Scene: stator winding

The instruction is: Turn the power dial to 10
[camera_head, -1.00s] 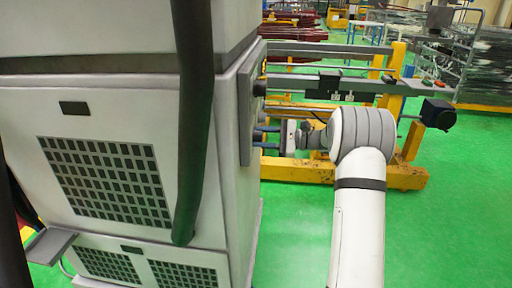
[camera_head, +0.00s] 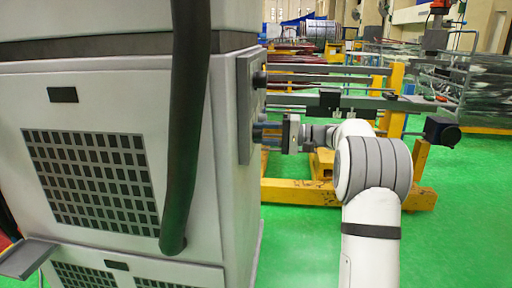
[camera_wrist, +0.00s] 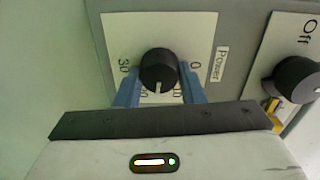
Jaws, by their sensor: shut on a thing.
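The power dial (camera_wrist: 158,66) is a round black knob on a white plate (camera_wrist: 190,27) labelled Power in the wrist view. Its white mark points toward the bottom of the picture, between two partly hidden numbers at lower left and lower right; the lower right one looks like 10. 30 shows at left and 0 at right. My gripper (camera_wrist: 160,80) has its blue fingers on both sides of the dial and is shut on it. In the head view my gripper (camera_head: 272,133) reaches the panel's (camera_head: 245,110) side; the dial is hidden there.
A second black knob (camera_wrist: 296,78) with an Off label sits right of the dial. A yellow frame machine (camera_head: 300,192) stands behind my arm. Green floor is free at right.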

